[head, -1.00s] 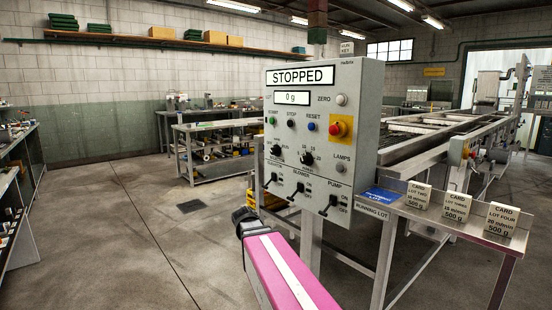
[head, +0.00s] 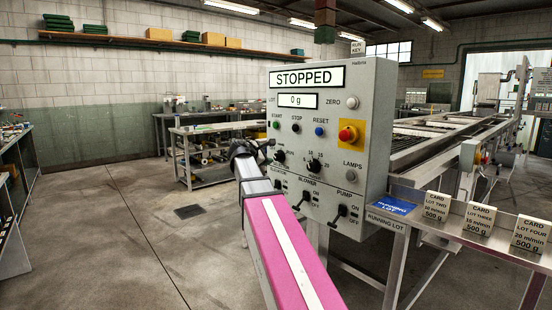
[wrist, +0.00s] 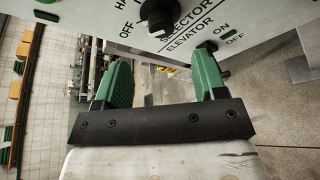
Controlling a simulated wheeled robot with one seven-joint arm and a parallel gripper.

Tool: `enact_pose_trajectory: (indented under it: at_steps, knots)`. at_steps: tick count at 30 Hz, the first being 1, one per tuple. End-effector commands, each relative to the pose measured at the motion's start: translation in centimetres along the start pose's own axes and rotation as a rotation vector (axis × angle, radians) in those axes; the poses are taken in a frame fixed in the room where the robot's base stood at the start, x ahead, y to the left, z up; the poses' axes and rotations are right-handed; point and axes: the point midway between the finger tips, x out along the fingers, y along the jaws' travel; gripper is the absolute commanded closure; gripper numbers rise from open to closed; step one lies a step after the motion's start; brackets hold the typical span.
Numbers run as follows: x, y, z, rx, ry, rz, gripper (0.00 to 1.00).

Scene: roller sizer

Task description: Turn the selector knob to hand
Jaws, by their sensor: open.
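The control panel (head: 345,120) is a light grey box with a "STOPPED" display. Its black selector knob (head: 279,156) is on the lower left; in the wrist view the knob (wrist: 157,14) shows at the top edge, partly cut off, above the word "SELECTOR". "OFF" and a cut-off "HA" are printed left of it. I cannot tell which position it points to. My gripper (wrist: 163,62) is open and empty, its green fingers below the knob in the wrist view, apart from it. In the head view my gripper (head: 262,147) is at the panel's left edge, left of the knob.
A numbered knob (head: 314,165) sits right of the selector. Elevator, blower (head: 305,197) and pump (head: 341,214) switches are below; the elevator switch (wrist: 208,46) is near my right finger. A red stop button (head: 348,134) is at right. A card shelf (head: 450,240) juts out lower right.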

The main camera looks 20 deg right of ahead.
Motion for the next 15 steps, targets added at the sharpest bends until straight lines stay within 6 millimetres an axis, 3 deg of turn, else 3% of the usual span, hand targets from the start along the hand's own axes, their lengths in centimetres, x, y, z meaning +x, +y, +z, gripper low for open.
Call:
enact_pose_trajectory:
  at_steps: [9,15]
  knots:
    - [5.8,0.1,-0.1,0.002,0.000,-0.003,0.35]
    - [8.3,0.1,-0.1,0.003,0.001,-0.002,0.35]
